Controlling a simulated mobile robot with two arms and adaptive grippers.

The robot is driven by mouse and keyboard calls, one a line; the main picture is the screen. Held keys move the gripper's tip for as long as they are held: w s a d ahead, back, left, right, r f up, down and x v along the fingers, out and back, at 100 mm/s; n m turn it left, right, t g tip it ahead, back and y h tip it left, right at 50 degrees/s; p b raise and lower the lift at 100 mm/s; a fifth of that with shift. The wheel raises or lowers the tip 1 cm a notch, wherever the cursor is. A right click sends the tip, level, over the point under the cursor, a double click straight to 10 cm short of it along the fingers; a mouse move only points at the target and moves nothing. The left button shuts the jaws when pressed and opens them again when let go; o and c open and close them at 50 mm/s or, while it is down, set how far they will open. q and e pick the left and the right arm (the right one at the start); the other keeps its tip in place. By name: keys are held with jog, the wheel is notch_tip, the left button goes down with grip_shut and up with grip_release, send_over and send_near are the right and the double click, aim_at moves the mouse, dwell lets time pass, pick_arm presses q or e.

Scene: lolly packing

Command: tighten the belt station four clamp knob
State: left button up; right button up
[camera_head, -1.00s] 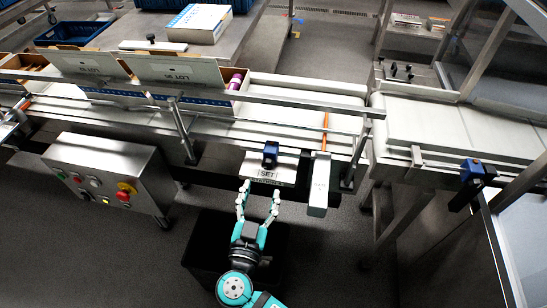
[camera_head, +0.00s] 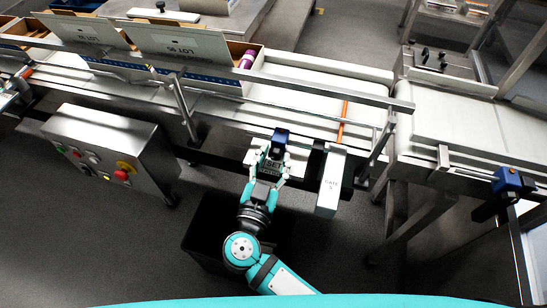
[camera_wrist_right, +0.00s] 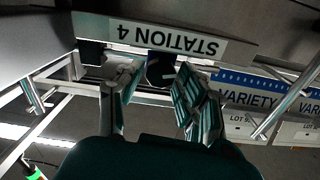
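The blue clamp knob (camera_head: 279,138) sits on the front side of the belt, above a pale plate marked SET (camera_head: 273,165). My right gripper (camera_head: 271,162) reaches up to it from below, with its fingers spread over the plate. In the right wrist view, the dark blue knob (camera_wrist_right: 158,66) shows between the two open fingers (camera_wrist_right: 153,82), under an upside-down STATION 4 label (camera_wrist_right: 168,37). I cannot tell whether the fingers touch the knob. My left gripper is not in view.
A grey GATE block (camera_head: 330,182) hangs just right of the gripper. A control box (camera_head: 110,150) with a red button stands at the left. A second blue knob (camera_head: 507,180) is at the far right. Lot boxes (camera_head: 180,45) stand on the belt (camera_head: 315,75). A dark bin (camera_head: 205,225) is below.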

grip_shut()
jog(key=shift+r+m+p, duration=0.1)
jog(key=shift+m+p, duration=0.5)
jog(key=shift+p, duration=0.05)
jog(key=shift+m+p, duration=0.4)
jog(key=shift+m, duration=1.1)
